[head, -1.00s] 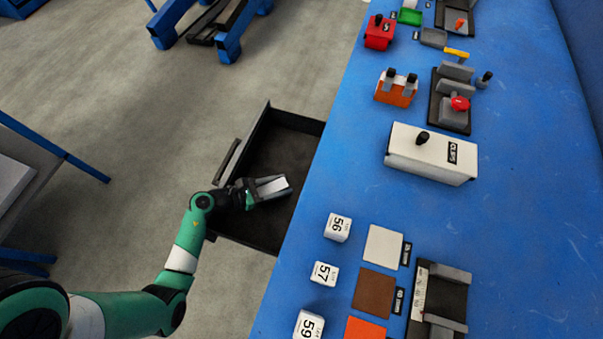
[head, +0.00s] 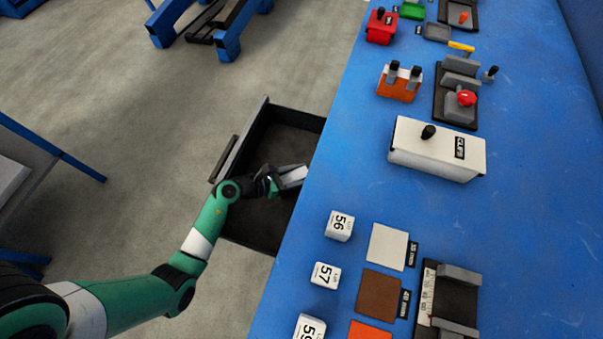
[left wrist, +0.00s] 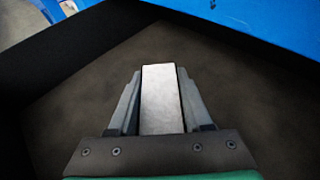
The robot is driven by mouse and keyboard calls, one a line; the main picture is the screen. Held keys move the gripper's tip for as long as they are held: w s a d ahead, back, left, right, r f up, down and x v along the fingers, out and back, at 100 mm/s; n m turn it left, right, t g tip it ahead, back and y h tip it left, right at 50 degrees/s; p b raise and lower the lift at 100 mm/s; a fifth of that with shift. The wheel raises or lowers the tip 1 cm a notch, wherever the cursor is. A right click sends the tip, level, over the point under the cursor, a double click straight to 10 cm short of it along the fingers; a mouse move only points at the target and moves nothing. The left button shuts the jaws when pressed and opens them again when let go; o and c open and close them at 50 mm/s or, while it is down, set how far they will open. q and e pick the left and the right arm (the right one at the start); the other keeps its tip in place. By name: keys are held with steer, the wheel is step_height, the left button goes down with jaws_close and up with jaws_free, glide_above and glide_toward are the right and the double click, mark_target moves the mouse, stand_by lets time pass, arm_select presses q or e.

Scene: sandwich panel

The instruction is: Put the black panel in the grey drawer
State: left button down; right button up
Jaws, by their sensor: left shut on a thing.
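The grey drawer (head: 228,160) is pulled out from the left side of the blue bench, and its dark interior looks empty. My left gripper (head: 288,178) is over the open drawer, close to the bench edge. It is shut on a flat pale grey piece (head: 293,175). In the left wrist view the piece (left wrist: 161,98) sits between both fingers, with the dark drawer floor (left wrist: 235,90) below it. The held piece looks pale, not black, and I see no separate black panel. My right gripper is not in view.
On the blue bench (head: 520,230) lie a white square (head: 388,247), a brown square (head: 380,295) and an orange square (head: 369,331), beside numbered white blocks (head: 339,225). A white box (head: 437,150) with a black knob stands farther back. Open floor (head: 120,130) lies left of the drawer.

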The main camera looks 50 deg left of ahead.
arm_select(q)
steer(key=shift+c, duration=1.6)
jaws_free()
steer(key=shift+r, duration=0.15)
steer(key=p+v, duration=0.5)
steer(key=v, duration=0.7)
